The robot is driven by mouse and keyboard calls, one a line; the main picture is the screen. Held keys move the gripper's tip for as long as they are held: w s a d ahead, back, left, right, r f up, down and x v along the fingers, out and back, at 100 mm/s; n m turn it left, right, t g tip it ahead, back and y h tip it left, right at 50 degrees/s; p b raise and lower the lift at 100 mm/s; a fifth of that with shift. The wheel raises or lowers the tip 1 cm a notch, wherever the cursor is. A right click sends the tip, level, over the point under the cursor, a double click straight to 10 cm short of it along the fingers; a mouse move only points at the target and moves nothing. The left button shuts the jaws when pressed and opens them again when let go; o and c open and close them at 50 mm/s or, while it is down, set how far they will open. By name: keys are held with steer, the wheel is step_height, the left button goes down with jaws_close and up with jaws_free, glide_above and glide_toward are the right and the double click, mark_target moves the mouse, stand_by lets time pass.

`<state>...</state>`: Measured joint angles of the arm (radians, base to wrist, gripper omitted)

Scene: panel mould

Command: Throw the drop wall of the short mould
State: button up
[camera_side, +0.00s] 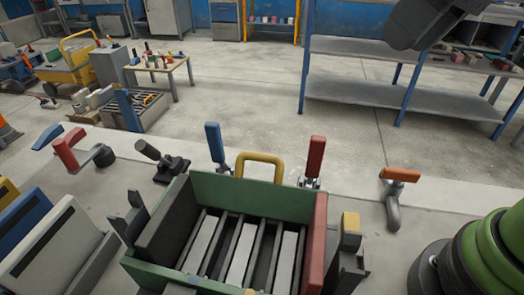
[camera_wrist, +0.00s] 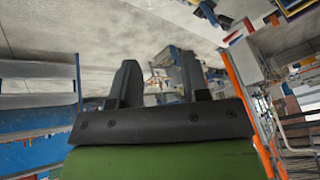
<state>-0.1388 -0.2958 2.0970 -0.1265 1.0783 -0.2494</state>
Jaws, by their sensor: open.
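The short mould stands at the bottom centre of the side view, an open box with a green far wall (camera_side: 245,197), a red right wall (camera_side: 313,240) and a dark left wall (camera_side: 165,222). Grey slats (camera_side: 240,255) line its floor. A yellow loop handle (camera_side: 260,160) rises at the far wall, between upright blue (camera_side: 214,143) and red (camera_side: 316,155) levers. I cannot tell which wall is the drop wall. In the wrist view my gripper (camera_wrist: 158,72) has its two dark fingers apart, nothing between them, and faces the room; the mould is not seen there.
An orange-handled lever (camera_side: 400,175) stands right of the mould; a red-handled one (camera_side: 65,152) and a black clamp (camera_side: 162,160) stand left. Panels (camera_side: 50,245) lean at lower left. Green and dark rounded parts (camera_side: 485,255) fill the lower right. A blue-framed shelf (camera_side: 400,95) stands behind.

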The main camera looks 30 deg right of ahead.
steer(key=w+a+f+n+g, duration=0.25)
steer(key=w+a+n, duration=0.25)
steer(key=w, duration=0.3)
steer(key=n+g+h, duration=0.2)
steer(key=n, duration=0.2)
glide_above(256, 183)
steer(key=w+d, duration=0.2)
steer(key=f, duration=0.9)
steer(key=shift+d+f, duration=0.2)
step_height(256, 183, down, 9)
steer(key=shift+r, duration=0.1)
steer(key=shift+c, duration=0.3)
jaws_close()
